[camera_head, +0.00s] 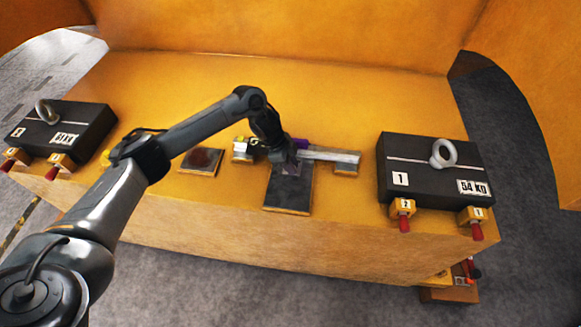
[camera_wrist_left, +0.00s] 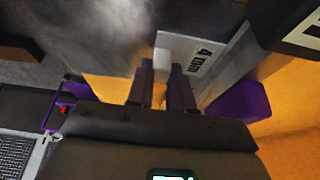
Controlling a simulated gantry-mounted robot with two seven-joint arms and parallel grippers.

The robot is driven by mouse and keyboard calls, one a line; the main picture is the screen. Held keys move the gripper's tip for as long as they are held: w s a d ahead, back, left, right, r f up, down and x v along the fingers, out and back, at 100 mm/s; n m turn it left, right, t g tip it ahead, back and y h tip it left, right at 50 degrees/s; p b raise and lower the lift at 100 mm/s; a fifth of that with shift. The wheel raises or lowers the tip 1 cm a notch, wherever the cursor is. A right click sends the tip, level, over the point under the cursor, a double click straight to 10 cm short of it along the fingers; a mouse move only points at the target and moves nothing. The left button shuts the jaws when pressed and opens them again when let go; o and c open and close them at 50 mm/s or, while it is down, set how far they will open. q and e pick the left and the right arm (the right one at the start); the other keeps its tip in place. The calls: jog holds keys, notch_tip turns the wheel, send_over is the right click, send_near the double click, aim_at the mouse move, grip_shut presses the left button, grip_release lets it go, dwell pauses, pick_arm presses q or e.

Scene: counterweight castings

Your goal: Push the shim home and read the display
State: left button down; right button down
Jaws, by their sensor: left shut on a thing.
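My left gripper (camera_head: 290,163) reaches down over the middle of the orange bench, by a pale metal bar (camera_head: 332,155). In the left wrist view its two fingers (camera_wrist_left: 162,82) are close together on a pale shim marked "4 mm" (camera_wrist_left: 190,54). Where the shim's far end sits is unclear. A small dark screen with bright cyan marks (camera_wrist_left: 172,175) is cut off at the bottom of the wrist view, so I cannot read it. Purple parts (camera_wrist_left: 242,103) lie on both sides of the fingers. My right gripper is not in view.
A black casting labelled "1" and "54 KG" (camera_head: 432,172) stands right; another black casting (camera_head: 62,128) stands left. Both have grey lifting rings and red-tipped fittings in front. A dark plate (camera_head: 289,192) and a small brown plate (camera_head: 202,161) lie between them. The bench's back is clear.

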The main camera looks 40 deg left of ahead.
pick_arm(q)
jog(key=shift+w+a+b, duration=0.25)
jog(key=shift+w+b, duration=0.1)
jog(key=shift+w, duration=0.1)
jog(key=shift+w+a+b, duration=0.35)
jog(key=shift+w+b, duration=0.15)
jog(key=shift+w, duration=0.05)
jog(key=shift+w+a+b, duration=0.3)
jog(key=shift+w+b, duration=0.2)
jog(key=c, duration=0.9)
grip_release()
jog(key=shift+c, duration=0.2)
jog(key=shift+s+a+r, duration=0.1)
jog(key=shift+a+r, duration=0.1)
jog(key=shift+r, duration=0.3)
jog(key=p+v, duration=0.2)
jog(key=v, duration=0.7)
jog(key=shift+r+p, duration=0.3)
jog(key=shift+r, duration=0.05)
